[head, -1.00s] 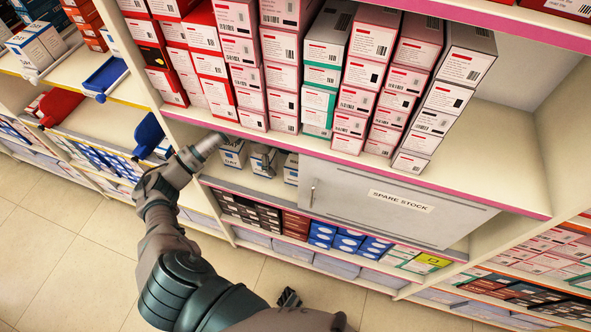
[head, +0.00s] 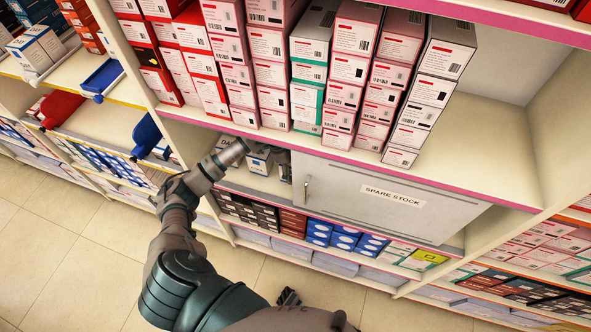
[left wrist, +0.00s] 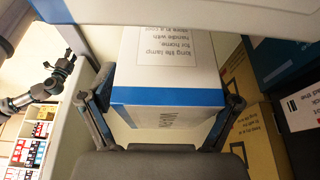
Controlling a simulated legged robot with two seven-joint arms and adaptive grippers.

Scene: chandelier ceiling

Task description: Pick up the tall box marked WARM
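In the left wrist view a white box (left wrist: 165,75) with a blue band and upside-down lamp text fills the middle. Letters on its near face look like WARM, but are partly cut off. My left gripper (left wrist: 165,105) is open, with one finger on each side of this box, close to its sides; firm contact does not show. In the head view my left arm reaches to the low compartment beside the grey door; the gripper itself is mostly hidden there. White boxes (head: 258,161) stand in that compartment.
A grey SPARE STOCK door (head: 388,198) with a handle closes the compartment's right side. A pink-edged shelf (head: 455,185) with several box stacks lies above. In the left wrist view, yellow-brown boxes (left wrist: 250,130) and a dark box (left wrist: 300,115) stand close to the right finger.

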